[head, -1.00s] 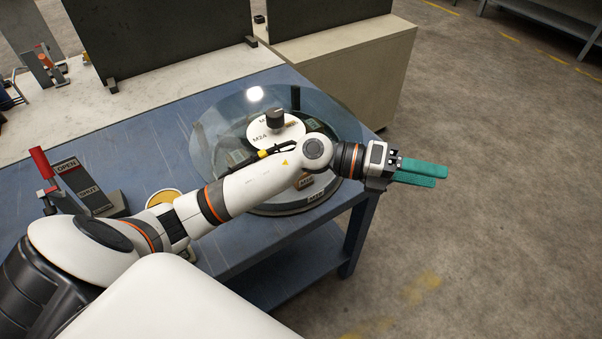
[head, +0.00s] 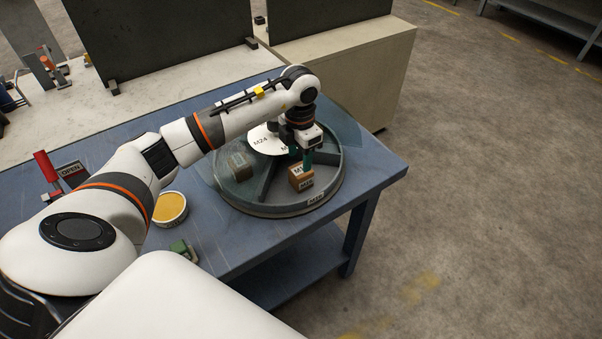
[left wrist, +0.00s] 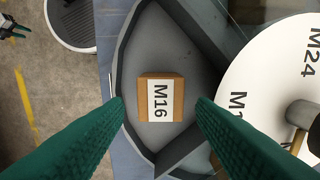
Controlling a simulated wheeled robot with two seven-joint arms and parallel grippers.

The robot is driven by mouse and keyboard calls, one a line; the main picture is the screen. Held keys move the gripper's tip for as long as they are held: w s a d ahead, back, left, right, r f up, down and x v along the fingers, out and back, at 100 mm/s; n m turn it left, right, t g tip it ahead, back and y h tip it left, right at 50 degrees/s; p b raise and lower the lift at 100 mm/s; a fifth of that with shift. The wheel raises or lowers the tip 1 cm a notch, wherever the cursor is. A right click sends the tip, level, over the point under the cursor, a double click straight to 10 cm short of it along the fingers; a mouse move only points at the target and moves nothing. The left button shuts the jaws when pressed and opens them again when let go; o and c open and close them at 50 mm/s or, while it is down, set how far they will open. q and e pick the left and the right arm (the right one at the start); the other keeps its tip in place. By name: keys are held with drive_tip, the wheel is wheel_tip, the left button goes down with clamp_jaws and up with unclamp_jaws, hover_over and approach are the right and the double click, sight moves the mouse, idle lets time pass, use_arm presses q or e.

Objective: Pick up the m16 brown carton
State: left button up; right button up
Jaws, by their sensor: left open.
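In the left wrist view the carton (left wrist: 178,99) lies centred ahead of the fingertips, with space on both sides. My left gripper (head: 303,157) points down above the carton. Its two green fingers (left wrist: 160,102) are open and empty. A white disc marked M24 (head: 262,141) covers the spool's middle. A small green-fingered gripper (left wrist: 14,28), apparently my right one, shows at the wrist view's upper left corner; its jaw state is unclear.
A clear lid (head: 346,128) lies over the spool's back part. Another carton (head: 239,166) sits in a left compartment.

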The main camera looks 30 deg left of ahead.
sight(301, 169)
use_arm(q)
drive_tip(key=shift+f, duration=0.85)
wheel_tip(301, 169, down, 4)
drive_tip(key=shift+w+f+p, duration=0.1)
drive_tip(key=shift+w+p, duration=0.05)
drive_tip(key=shift+p, duration=1.05)
drive_tip(key=shift+f, duration=0.6)
drive_tip(key=shift+w, duration=0.1)
drive_tip(key=c, duration=0.8)
